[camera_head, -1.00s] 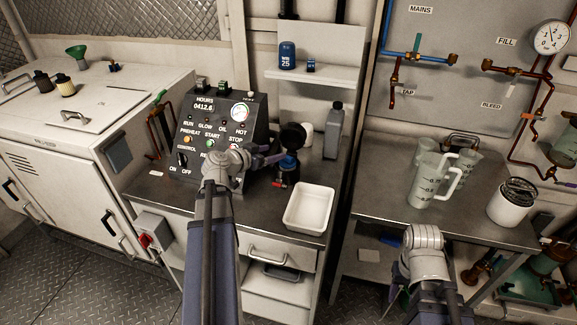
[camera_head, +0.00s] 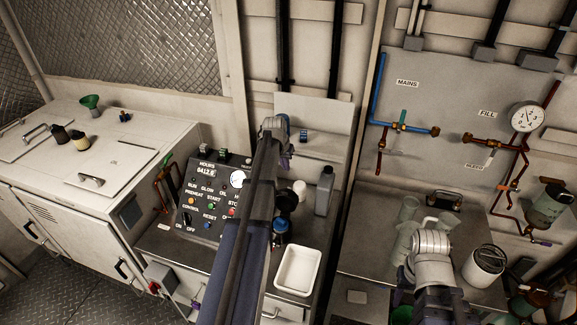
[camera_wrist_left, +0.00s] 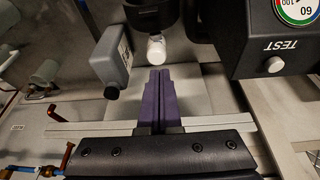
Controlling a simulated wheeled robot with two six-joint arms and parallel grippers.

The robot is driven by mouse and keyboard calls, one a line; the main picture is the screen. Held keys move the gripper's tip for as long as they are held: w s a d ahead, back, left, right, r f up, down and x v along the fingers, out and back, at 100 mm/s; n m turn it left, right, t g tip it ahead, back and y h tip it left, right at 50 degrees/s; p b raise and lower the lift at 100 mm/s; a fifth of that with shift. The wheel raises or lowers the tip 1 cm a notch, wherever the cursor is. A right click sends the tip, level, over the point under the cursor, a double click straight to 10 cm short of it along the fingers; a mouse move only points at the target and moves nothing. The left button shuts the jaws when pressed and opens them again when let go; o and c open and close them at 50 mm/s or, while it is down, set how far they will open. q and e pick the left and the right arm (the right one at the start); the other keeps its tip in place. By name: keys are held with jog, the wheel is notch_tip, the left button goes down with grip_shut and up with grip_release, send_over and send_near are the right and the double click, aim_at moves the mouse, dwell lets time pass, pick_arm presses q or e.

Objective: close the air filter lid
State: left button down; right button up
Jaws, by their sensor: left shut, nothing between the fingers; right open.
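The black air filter lid (camera_head: 295,190) is at the right of the control panel, mostly hidden behind my left arm in the head view. A dark part that looks like it shows at the top of the left wrist view (camera_wrist_left: 150,14), but its angle cannot be told. My left gripper (camera_head: 284,158) is raised beyond it, in front of the wall shelf. Its purple fingers (camera_wrist_left: 158,92) are shut and empty, apart from the lid. My right gripper (camera_head: 430,265) is open above the right bench; its fingertips are hard to make out.
A control panel (camera_head: 207,203) stands left of my left arm. A white tray (camera_head: 298,271) lies in front.

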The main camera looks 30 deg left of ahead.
aim_at(285, 188)
pick_arm(q)
jog(key=shift+w+a+r+g, duration=0.2)
jog(key=shift+w+r+g, duration=0.15)
jog(key=shift+r, duration=0.25)
pick_arm(e)
jog(key=shift+w+r, duration=0.2)
jog(key=shift+r, duration=0.5)
pick_arm(q)
jog(key=shift+f, duration=0.15)
pick_arm(e)
jog(key=shift+f, duration=0.15)
pick_arm(q)
jog(key=b+x, duration=1)
jog(key=s, duration=0.2)
jog(key=s+p, duration=0.1)
jog(key=s, duration=0.1)
jog(key=shift+d+r, duration=0.25)
jog(key=shift+d, duration=0.05)
jog(key=shift+w, duration=0.15)
pick_arm(e)
notch_tip(285, 188, down, 9)
jog(key=shift+s+f, duration=0.1)
jog(key=shift+f, duration=0.05)
